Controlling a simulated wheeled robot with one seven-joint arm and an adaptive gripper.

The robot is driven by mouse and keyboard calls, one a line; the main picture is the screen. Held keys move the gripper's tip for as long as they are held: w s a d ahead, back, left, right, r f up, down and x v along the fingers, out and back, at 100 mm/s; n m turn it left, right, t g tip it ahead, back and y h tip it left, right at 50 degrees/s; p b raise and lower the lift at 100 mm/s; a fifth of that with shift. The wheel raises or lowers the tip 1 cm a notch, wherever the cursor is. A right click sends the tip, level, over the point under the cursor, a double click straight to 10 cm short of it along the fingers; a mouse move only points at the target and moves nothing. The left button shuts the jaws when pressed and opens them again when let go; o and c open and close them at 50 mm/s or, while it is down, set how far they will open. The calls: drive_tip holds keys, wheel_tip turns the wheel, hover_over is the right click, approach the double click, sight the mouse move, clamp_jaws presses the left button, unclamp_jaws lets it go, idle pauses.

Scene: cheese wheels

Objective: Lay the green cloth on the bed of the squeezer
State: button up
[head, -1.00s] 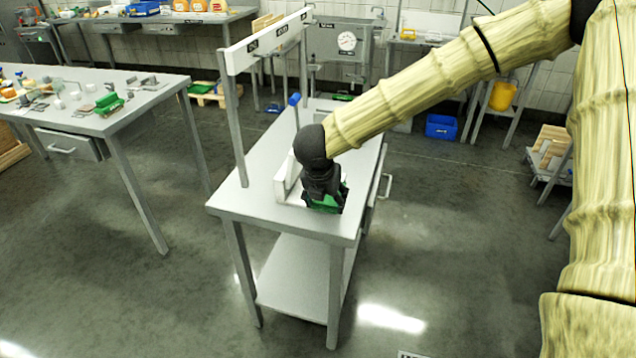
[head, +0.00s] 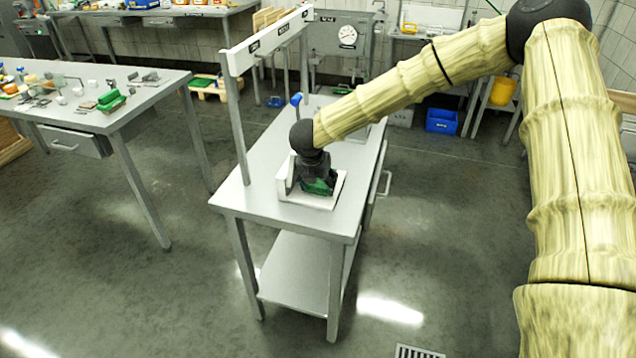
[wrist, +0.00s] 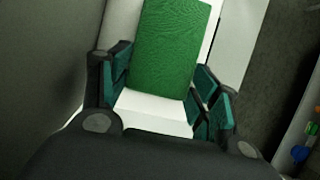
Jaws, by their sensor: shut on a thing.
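My gripper (head: 317,184) points down over the white bed (head: 300,200) of the squeezer, near the front end of the steel table. In the wrist view its dark fingers with teal pads (wrist: 162,100) stand on both sides of the green cloth (wrist: 172,48), shut on it. The cloth looks like a flat rectangular block and reaches up out of the picture. The white bed (wrist: 150,108) shows below and beside it. In the head view the cloth is largely hidden by the gripper; I cannot tell whether it touches the bed.
The steel table (head: 265,170) carries an upright frame with a labelled white crossbar (head: 270,40). A blue-tipped handle (head: 296,99) stands behind my gripper. A second table (head: 150,95) at left holds a green block (head: 110,98) and small items. The floor between the tables is clear.

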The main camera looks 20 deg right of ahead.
drive_tip(key=shift+f, duration=0.3)
drive_tip(key=o, duration=0.7)
drive_tip(key=shift+c, duration=0.2)
drive_tip(key=shift+r, duration=0.1)
drive_tip(key=shift+s+a+r+b, duration=0.15)
drive_tip(key=shift+s+r+b, duration=0.05)
drive_tip(key=shift+r+b, duration=0.25)
drive_tip(key=s+a+b, duration=0.2)
drive_tip(key=s+a, duration=0.4)
drive_tip(key=s, duration=0.4)
drive_tip(key=shift+a, duration=0.35)
